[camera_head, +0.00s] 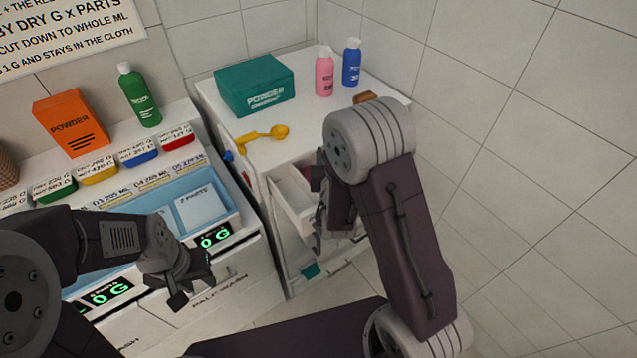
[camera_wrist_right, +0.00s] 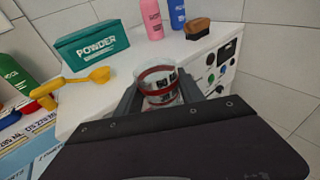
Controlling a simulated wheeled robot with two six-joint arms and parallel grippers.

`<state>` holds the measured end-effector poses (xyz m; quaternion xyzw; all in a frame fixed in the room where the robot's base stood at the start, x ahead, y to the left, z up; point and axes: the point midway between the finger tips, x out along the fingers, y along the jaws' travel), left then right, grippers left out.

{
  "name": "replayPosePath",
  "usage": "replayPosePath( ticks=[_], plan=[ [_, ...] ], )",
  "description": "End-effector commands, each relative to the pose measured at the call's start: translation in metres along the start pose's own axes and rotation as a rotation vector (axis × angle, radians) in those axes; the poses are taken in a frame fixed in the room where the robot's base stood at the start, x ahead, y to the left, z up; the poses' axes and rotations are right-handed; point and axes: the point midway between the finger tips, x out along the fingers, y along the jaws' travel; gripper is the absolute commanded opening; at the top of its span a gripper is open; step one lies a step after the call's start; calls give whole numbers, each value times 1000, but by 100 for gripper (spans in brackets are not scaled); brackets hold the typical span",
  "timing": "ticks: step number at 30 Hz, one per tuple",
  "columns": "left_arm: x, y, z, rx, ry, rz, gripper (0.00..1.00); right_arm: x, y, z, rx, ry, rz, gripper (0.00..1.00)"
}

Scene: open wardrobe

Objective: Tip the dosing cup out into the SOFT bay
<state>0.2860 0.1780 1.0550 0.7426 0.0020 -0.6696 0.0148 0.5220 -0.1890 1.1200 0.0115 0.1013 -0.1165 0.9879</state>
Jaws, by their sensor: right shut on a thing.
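The dosing cup (camera_wrist_right: 158,85) is clear with a red band and dark figures, and it shows in the right wrist view between the fingers of my right gripper (camera_wrist_right: 160,98). In the head view my right gripper (camera_head: 320,205) is beside the open white drawer (camera_head: 290,208) of the white machine; the cup is hidden there. The drawer's bays are partly covered by my arm, and I cannot read a SOFT label. My left gripper (camera_head: 192,284) is empty, its fingertips apart, in front of the counter with the blue basin.
On the machine top (camera_head: 225,130) stand a green powder box (camera_head: 255,86), a yellow scoop (camera_head: 263,134), pink (camera_head: 324,74) and blue (camera_head: 351,64) bottles and a brown brush (camera_head: 365,97). The blue basin (camera_head: 228,202) lies at left, with an orange box (camera_head: 71,122) behind.

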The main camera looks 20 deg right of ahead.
Motion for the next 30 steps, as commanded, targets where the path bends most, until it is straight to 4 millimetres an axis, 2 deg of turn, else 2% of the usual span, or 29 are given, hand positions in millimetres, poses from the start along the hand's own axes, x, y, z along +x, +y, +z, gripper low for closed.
replayPosePath(
  ticks=[1,9,18,30],
  plan=[
    [4,0,0,0,0,0,36,0,0,-2,10,-4,2,1],
    [0,0,0,0,0,0,36,0,0,3,11,-3,2,1],
    [-18,0,-2,0,0,0,36,-6,0,31,10,-3,1,1],
    [-16,0,-2,0,0,0,36,-6,0,30,9,-2,1,1]
  ],
)
